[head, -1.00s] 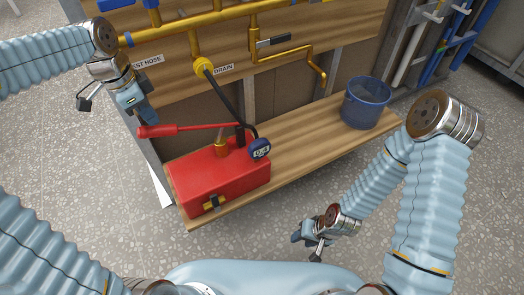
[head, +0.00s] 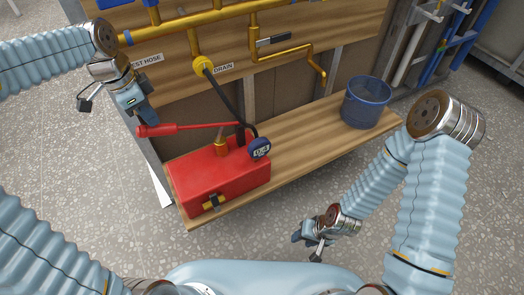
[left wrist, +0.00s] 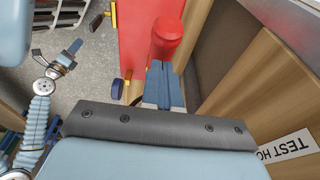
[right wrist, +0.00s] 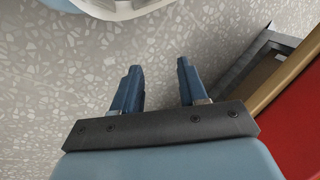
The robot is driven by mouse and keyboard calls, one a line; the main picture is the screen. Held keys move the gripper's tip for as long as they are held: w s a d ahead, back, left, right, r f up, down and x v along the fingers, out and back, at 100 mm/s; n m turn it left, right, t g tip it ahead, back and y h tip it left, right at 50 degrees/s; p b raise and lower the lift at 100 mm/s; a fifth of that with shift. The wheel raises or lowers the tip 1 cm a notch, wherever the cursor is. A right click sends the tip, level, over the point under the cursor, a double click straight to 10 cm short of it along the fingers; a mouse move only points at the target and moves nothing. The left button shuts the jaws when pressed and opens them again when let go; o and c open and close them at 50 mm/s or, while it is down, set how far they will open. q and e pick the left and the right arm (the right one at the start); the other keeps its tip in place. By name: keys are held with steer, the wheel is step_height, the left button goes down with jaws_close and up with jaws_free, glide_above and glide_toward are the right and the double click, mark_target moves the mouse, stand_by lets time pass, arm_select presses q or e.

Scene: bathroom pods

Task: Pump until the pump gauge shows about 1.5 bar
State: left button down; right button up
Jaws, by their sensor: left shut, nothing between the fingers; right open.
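The red pump (head: 215,180) is a box on the wooden shelf, with a long red handle (head: 185,129) reaching left about level above it. A round blue gauge (head: 260,148) sits on the pump's right side; its digits are too small to read. My left gripper (head: 148,112) is shut and empty, just above the handle's grip end. In the left wrist view its closed fingers (left wrist: 164,85) are right by the red grip (left wrist: 167,35); I cannot tell whether they touch. My right gripper (head: 305,245) is open and empty, low in front of the shelf; its fingers (right wrist: 158,88) show apart.
A blue bucket (head: 366,103) stands on the right of the shelf (head: 300,140). Yellow pipes (head: 200,22) run along the panel behind, and a black hose (head: 222,92) drops from a yellow fitting to the pump. The shelf between pump and bucket is clear.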

arm_select(q)
steer(key=s+a+b+x, duration=0.1)
steer(key=a+b+x, duration=0.1)
steer(key=b+x, duration=0.75)
steer(key=p+v, duration=0.3)
steer(key=p, duration=0.1)
steer(key=d+p+v, duration=0.1)
steer(key=p+v, duration=0.2)
steer(key=p, duration=0.1)
steer(key=w+d+p+v, duration=0.1)
steer(key=p+v, duration=0.2)
steer(key=shift+r+p, duration=0.4)
steer(key=shift+r, duration=0.35)
steer(key=shift+f, duration=0.15)
